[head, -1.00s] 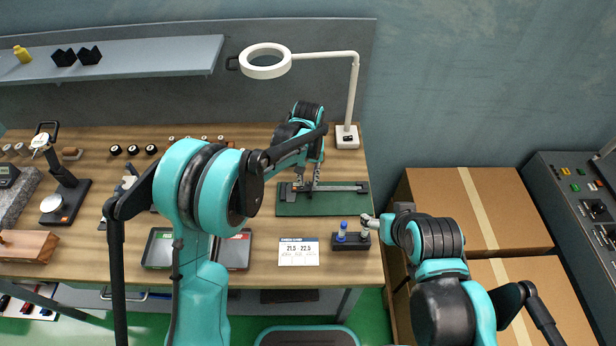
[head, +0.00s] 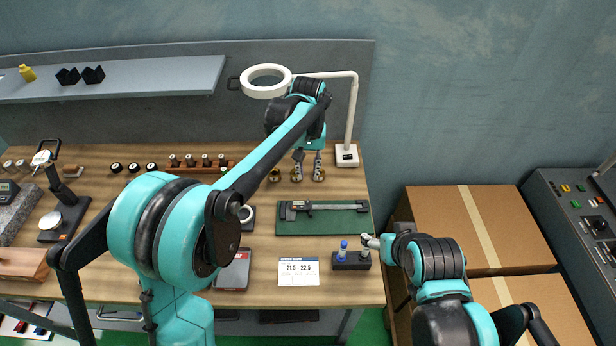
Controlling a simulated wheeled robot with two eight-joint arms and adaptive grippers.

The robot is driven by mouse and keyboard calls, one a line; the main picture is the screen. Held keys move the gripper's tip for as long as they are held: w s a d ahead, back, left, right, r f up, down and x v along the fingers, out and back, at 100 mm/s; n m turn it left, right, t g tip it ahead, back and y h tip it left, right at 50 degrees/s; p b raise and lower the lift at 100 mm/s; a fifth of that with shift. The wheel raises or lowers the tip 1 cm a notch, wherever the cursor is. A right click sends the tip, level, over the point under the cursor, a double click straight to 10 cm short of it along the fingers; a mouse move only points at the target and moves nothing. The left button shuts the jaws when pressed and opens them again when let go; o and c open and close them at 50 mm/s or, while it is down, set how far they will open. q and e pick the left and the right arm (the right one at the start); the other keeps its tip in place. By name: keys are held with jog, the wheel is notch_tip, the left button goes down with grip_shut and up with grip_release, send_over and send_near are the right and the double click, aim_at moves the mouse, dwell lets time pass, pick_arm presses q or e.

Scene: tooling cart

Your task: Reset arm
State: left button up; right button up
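My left gripper (head: 309,166) hangs over the back right of the wooden bench, behind the green mat. Its two fingers are spread apart with nothing seen between them. A caliper (head: 322,207) lies on the green mat (head: 340,228), in front of the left gripper and apart from it. My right gripper (head: 370,241) is at the bench's right edge, beside a small dark stand (head: 350,261) with a blue-topped piece and a pale piece. It is small here, and I cannot tell whether its fingers are open or touching the pale piece.
A ring-lamp magnifier (head: 265,81) on a white post stands at the back right, close to my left arm. Brass pieces (head: 274,175) sit near the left gripper. A label card (head: 298,272) lies in front of the mat. Cardboard boxes (head: 455,215) are right of the bench.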

dwell(0.5)
pick_arm(q)
jog(key=s+a+r+t+b, duration=0.2)
jog(key=s+a+r+t, duration=0.15)
jog(key=s+a, duration=0.7)
jog(key=s+a+f+t+b, duration=0.1)
jog(key=s+a+f+t, duration=0.2)
jog(key=s+a+f, duration=0.2)
jog(key=s+a, duration=0.3)
jog(key=s, duration=0.3)
jog(key=shift+s+n+t, duration=0.35)
jog(key=shift+s+n, duration=0.05)
